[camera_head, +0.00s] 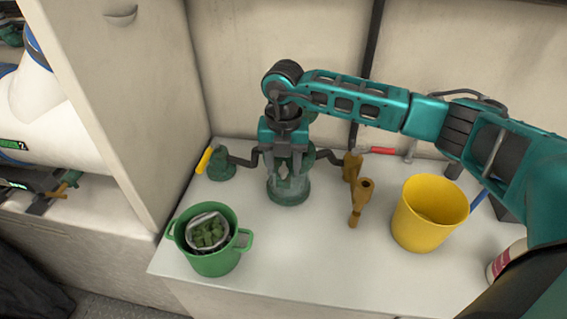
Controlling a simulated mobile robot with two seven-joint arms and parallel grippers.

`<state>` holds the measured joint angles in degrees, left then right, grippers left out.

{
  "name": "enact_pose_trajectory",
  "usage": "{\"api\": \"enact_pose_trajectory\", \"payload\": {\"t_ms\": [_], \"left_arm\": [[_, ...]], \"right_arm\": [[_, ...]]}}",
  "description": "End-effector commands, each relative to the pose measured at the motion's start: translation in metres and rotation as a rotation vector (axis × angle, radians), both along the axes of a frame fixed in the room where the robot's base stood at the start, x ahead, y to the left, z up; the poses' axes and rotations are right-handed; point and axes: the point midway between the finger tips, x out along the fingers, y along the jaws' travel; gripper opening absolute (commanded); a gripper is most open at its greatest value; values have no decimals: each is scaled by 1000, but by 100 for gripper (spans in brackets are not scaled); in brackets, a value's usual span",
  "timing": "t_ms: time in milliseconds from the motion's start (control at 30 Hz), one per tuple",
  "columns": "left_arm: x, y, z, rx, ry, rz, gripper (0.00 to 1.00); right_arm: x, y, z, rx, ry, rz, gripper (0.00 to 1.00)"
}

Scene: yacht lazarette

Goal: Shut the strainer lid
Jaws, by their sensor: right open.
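The strainer (289,190) is an upright body with a clear middle and a green base, standing on the white bench with dark hoses to its left and right. My right gripper (284,160) points down directly over and in front of its top, with its jaws open. The gripper hides most of the strainer top, so I cannot tell the lid's position or whether the fingers touch it. My left gripper is not in view.
A green bucket (213,262) at the front left holds a basket of green weed (207,233). A yellow bucket (428,215) stands right. A yellow-handled valve (219,168) is left.

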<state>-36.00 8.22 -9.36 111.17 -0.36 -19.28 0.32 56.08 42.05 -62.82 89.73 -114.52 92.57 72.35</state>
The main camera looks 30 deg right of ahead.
Motion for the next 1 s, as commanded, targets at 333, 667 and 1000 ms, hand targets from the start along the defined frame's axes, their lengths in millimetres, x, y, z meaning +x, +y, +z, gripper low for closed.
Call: {"api": "enact_pose_trajectory", "payload": {"t_ms": [333, 667, 1000], "left_arm": [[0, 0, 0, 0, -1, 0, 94], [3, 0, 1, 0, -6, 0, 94], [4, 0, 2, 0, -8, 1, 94]], "right_arm": [[0, 0, -4, 0, 0, 1, 48], [0, 0, -4, 0, 0, 1, 16], [0, 0, -4, 0, 0, 1, 0]]}}
